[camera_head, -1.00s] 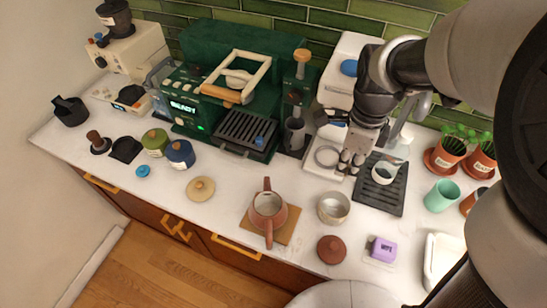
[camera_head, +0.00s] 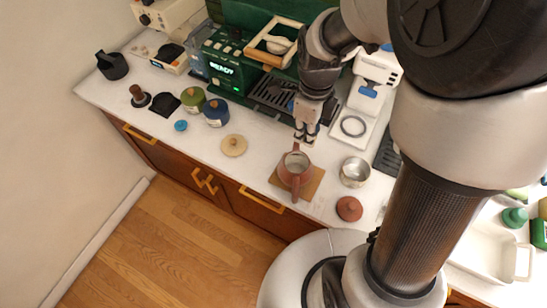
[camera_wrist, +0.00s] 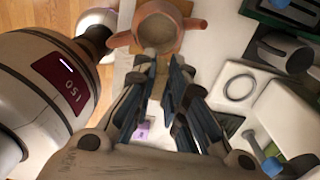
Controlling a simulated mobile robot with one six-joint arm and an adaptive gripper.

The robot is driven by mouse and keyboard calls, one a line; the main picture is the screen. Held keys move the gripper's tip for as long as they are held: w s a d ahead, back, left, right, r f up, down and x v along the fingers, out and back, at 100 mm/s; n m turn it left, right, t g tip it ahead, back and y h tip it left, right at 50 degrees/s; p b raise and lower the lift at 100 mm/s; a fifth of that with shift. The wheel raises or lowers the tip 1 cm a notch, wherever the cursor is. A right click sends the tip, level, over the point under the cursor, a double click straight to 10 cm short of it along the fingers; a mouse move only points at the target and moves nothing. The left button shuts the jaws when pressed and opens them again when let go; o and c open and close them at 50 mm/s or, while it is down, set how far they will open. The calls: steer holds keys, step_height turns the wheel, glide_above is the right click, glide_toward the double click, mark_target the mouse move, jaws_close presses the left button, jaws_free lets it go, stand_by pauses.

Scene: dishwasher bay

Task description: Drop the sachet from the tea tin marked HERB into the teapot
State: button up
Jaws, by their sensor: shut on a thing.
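The reddish clay teapot (camera_head: 296,173) stands uncovered on a wooden board, its inside showing; it also shows at the top of the wrist view (camera_wrist: 158,30). Its brown lid (camera_head: 349,208) lies on the counter to the right. My gripper (camera_head: 304,138) is above the counter just behind the teapot's mouth, its fingers pointing down. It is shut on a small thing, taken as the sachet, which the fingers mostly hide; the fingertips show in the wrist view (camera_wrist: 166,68). A green tin (camera_head: 192,100) and a blue tin (camera_head: 215,112) stand at left; I cannot read HERB on either.
An open metal bowl (camera_head: 355,171) stands close right of the teapot. A round wooden lid (camera_head: 234,145) lies left of it. The green coffee machine (camera_head: 232,68) stands behind. A white tray (camera_head: 490,252) is at the right. The counter's front edge is close before the teapot.

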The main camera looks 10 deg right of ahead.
steer(key=shift+a+f, duration=0.2)
steer(key=shift+a, duration=0.05)
step_height(320, 180, down, 6)
steer(key=b, duration=0.5)
steer(key=shift+d+r, duration=0.1)
steer(key=shift+d, duration=0.05)
steer(key=o, duration=0.8)
steer(key=shift+r, duration=0.15)
step_height(320, 180, up, 12)
steer(key=shift+f, duration=0.1)
steer(key=shift+s, duration=0.1)
